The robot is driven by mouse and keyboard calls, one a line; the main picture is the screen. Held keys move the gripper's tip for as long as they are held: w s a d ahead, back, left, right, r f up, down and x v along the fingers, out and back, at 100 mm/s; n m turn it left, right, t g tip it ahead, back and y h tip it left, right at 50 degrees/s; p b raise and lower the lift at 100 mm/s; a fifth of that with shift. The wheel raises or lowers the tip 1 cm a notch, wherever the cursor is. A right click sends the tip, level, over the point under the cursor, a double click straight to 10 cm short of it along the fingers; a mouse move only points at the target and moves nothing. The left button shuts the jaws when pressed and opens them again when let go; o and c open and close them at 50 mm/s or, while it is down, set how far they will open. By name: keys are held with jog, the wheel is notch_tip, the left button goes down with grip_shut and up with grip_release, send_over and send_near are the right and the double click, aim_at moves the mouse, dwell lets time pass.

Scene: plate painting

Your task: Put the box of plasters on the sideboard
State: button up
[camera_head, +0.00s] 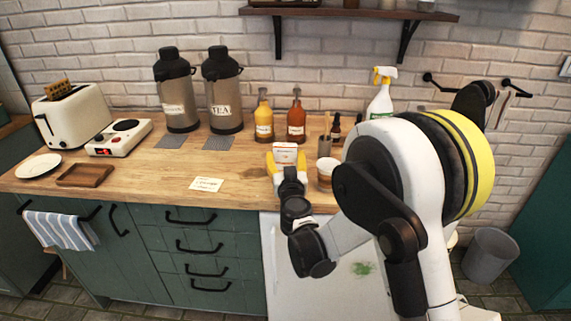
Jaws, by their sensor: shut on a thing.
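The box of plasters (285,152) is a small white box with an orange-red mark, at the middle of the view. My gripper (286,160) has yellow fingers, one on each side of the box, and is shut on it. The box is over the wooden top of the sideboard (235,165), which has green drawers and doors below. I cannot tell whether the box touches the top or is held just above it. My gripper and wrist hide its lower part.
Yellow (264,122) and orange (296,119) sauce bottles stand behind the box. A cup (327,172) and a small dark bottle (336,127) are to its right. A card (206,184) lies left, with clear wood around it. Two flasks (178,103) stand at the back left.

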jog(key=shift+f, duration=0.3)
jog(key=o, duration=1)
